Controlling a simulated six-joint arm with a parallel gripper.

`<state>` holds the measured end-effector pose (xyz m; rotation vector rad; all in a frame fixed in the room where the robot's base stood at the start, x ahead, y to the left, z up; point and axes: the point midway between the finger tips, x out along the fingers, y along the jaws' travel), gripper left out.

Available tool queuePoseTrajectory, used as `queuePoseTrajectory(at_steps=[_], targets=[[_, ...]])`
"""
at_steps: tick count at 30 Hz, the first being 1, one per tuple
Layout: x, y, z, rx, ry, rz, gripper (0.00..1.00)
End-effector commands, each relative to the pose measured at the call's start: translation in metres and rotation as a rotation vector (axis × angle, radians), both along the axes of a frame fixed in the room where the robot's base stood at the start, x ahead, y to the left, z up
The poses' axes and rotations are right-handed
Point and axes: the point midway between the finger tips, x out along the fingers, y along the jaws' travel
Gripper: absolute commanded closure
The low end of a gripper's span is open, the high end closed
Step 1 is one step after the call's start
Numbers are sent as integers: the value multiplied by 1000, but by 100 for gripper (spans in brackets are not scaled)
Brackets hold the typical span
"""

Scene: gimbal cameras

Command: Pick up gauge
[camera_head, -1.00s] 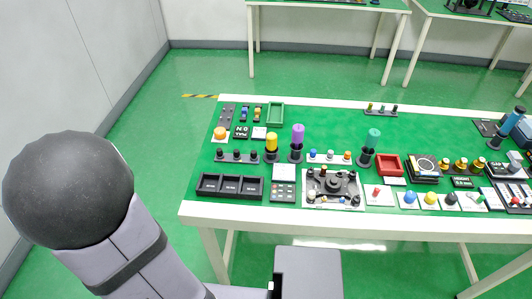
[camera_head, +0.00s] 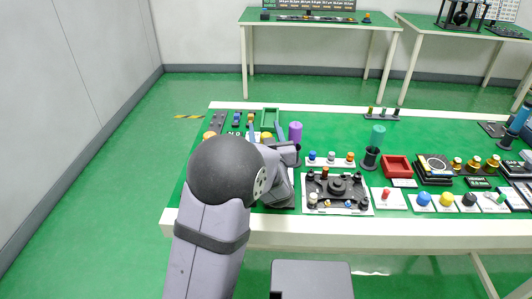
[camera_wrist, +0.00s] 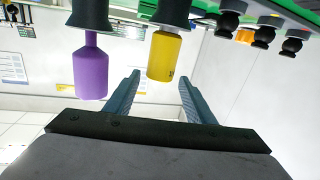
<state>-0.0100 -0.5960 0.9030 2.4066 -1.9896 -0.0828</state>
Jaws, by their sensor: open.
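A yellow cylindrical gauge (camera_wrist: 163,56) sits with its lower end in a black flared stand (camera_wrist: 172,12) in the wrist view, which shows the scene upside down. My gripper (camera_wrist: 159,82) is open, with one blue-grey finger toward each side of the yellow gauge and a visible space between. I cannot tell how far the fingers reach past it. In the head view the yellow gauge (camera_head: 266,137) is mostly hidden behind my arm, and my gripper (camera_head: 266,130) is over it. A purple gauge (camera_wrist: 91,72) stands beside it in its own black stand, also in the head view (camera_head: 295,131).
A teal gauge (camera_head: 378,135) stands farther right on the green table. A black fixture plate (camera_head: 337,190), a red tray (camera_head: 397,166) and a row of small knobs (camera_head: 330,157) lie right of my arm. Black knobs (camera_wrist: 262,36) hang close by in the wrist view.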

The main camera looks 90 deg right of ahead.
Motion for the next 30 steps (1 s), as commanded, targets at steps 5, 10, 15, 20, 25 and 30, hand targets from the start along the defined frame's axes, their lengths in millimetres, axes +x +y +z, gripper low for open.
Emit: queuePoseTrajectory(at_steps=[5, 10, 15, 20, 25, 30], targets=[[-8, 13, -14, 21, -37, 3, 50], [-7, 14, -15, 28, -44, 7, 50], [-5, 4, -16, 29, -44, 8, 50], [-1, -14, -17, 29, -43, 9, 50], [2, -28, -18, 30, -42, 8, 50], [3, -34, -18, 30, -42, 7, 50]])
